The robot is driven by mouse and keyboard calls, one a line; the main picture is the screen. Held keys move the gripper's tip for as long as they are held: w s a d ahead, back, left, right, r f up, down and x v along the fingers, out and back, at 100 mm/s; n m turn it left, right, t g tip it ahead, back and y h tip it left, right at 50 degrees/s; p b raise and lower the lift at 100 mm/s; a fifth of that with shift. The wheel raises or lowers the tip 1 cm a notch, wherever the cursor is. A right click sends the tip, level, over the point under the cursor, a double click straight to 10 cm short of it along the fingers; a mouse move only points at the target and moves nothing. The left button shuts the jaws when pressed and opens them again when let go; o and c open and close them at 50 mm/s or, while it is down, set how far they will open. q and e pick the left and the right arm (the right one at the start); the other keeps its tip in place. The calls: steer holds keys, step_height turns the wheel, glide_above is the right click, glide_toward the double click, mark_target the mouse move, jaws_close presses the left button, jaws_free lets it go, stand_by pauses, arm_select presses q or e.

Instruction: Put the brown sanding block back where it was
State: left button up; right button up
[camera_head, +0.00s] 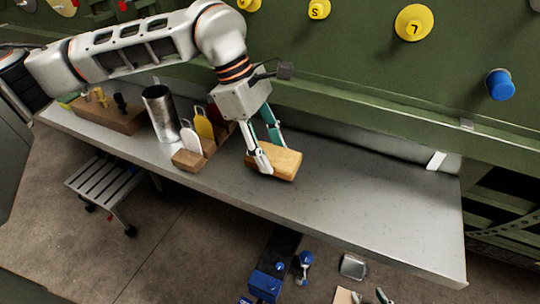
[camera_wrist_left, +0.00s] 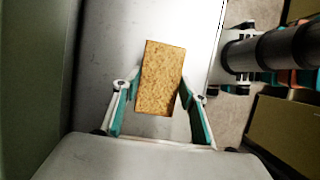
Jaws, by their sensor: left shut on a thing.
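The brown sanding block (camera_head: 281,164) is at the middle of the grey bench in the head view, just right of a wooden rack. My left gripper (camera_head: 265,155) reaches down from above with its fingers on either side of the block and is shut on it. In the left wrist view the block (camera_wrist_left: 161,78) stands out between the two teal-lined fingers of the gripper (camera_wrist_left: 160,110). I cannot tell whether its underside touches the bench.
A grey bench (camera_head: 375,205) runs across the view, with clear room right of the block. Left of it stand a wooden rack (camera_head: 188,160) with coloured tags, a metal cup (camera_head: 161,113) and a wooden tool block (camera_head: 110,116). A green panel (camera_head: 350,60) rises behind.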

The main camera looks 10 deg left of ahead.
arm_select(q)
steer(key=shift+f, duration=1.15)
steer(key=shift+f, duration=0.15)
steer(key=o, duration=1.2)
steer(key=shift+c, duration=0.2)
steer(key=v, duration=1.2)
steer(key=shift+r, duration=0.2)
steer(key=shift+f, duration=0.1)
